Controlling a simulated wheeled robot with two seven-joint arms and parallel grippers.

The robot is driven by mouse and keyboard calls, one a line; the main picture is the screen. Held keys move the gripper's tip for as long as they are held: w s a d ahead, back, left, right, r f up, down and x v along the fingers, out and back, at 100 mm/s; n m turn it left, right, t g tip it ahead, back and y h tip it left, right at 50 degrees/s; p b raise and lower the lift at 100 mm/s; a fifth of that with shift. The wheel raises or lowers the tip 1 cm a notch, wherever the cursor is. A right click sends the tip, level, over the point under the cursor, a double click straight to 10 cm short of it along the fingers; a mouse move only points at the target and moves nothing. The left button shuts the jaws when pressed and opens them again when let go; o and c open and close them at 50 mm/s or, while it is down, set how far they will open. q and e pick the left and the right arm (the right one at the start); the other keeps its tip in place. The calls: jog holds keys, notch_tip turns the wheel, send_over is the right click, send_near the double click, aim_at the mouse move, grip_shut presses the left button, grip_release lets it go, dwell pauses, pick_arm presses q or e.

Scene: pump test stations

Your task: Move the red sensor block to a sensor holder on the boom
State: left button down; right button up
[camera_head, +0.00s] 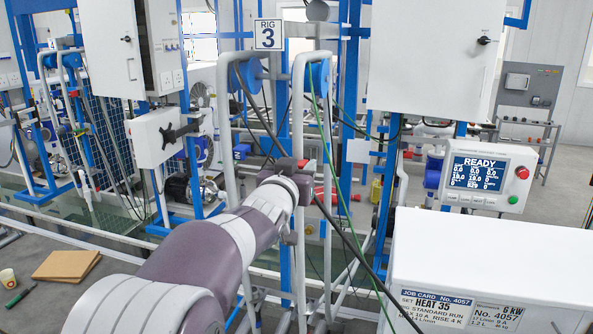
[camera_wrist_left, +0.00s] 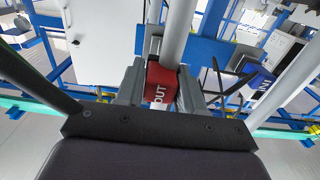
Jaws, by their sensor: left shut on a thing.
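My left gripper (camera_head: 301,170) reaches in from the lower left to the white pipes in the middle of the head view. It is shut on the red sensor block (camera_head: 303,163), of which only a small part shows there. In the left wrist view the red block (camera_wrist_left: 161,84), marked OUT, sits between the two grey fingers of the left gripper (camera_wrist_left: 160,82). A white pipe (camera_wrist_left: 178,30) stands directly behind the block; whether they touch cannot be told. A blue block (camera_wrist_left: 261,82), seemingly marked IN, is to the right. My right gripper is not in view.
Upright white pipes (camera_head: 298,95) and blue frame posts stand close around the gripper. A black cable and a green cable (camera_head: 347,208) hang past it. A white cabinet (camera_head: 490,255) fills the lower right, with a READY display (camera_head: 478,173) behind it.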

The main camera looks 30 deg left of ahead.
pick_arm(q)
jog(key=shift+p+x, duration=0.45)
jog(key=shift+x, duration=1.55)
jog(key=shift+f+b, duration=0.1)
jog(key=shift+b, duration=0.4)
dwell(0.4)
jog(key=shift+w+a, duration=0.1)
jog(key=shift+w, duration=0.4)
dwell(0.4)
jog(key=c, duration=0.6)
grip_release()
jog(key=b+v, duration=0.2)
jog(key=v, duration=0.1)
jog(key=b+v, duration=0.1)
jog(key=v, duration=0.1)
jog(key=shift+f, duration=0.25)
jog(key=v, duration=0.2)
jog(key=b+v, duration=0.1)
jog(key=v, duration=0.4)
jog(key=shift+s+r, duration=0.25)
jog(key=shift+r, duration=0.05)
